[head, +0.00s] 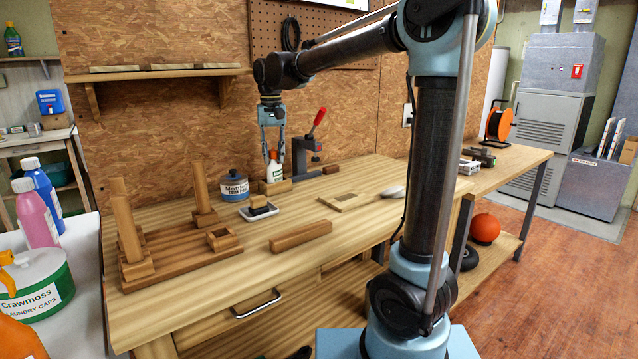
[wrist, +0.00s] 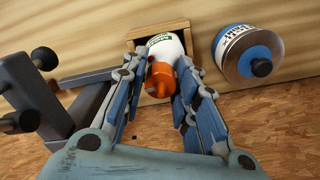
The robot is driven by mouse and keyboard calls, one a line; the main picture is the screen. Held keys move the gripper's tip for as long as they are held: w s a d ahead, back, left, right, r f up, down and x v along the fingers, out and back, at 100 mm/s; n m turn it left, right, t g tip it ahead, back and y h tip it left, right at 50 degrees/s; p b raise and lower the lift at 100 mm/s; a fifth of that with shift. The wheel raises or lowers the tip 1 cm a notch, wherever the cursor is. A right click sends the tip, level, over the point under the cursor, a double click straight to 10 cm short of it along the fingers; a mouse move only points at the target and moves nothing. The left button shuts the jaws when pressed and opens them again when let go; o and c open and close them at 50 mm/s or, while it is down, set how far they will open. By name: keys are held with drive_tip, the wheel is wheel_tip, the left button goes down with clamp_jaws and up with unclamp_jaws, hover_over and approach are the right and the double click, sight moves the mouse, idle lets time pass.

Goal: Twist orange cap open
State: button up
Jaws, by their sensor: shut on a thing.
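The orange cap (wrist: 161,78) sits on top of a white bottle (wrist: 160,44) that stands in a small wooden holder (wrist: 157,28). The bottle also shows in the head view (head: 275,173), upright in its holder (head: 275,187) at the back of the bench. My gripper (wrist: 160,72) is above the bottle with its fingers on both sides of the orange cap, shut on it. In the head view my gripper (head: 273,155) points straight down, and its fingers partly hide the cap.
A white and blue tub (head: 234,186) stands close to the left of the holder. A clamp with a red handle (head: 308,140) stands close to the right. A small tray with a block (head: 259,210) lies in front. A wooden bar (head: 301,237) lies nearer the bench's front edge.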

idle(0.3)
drive_tip(key=shift+o, duration=0.5)
drive_tip(key=n, duration=0.4)
drive_tip(key=shift+n, duration=0.6)
drive_tip(key=shift+d, duration=0.1)
drive_tip(key=shift+o, duration=0.3)
drive_tip(key=n, duration=0.3)
drive_tip(key=shift+n, duration=1)
drive_tip(key=shift+n, duration=0.3)
drive_tip(key=shift+n, duration=0.4)
drive_tip(key=n, duration=0.3)
drive_tip(key=shift+n, duration=0.4)
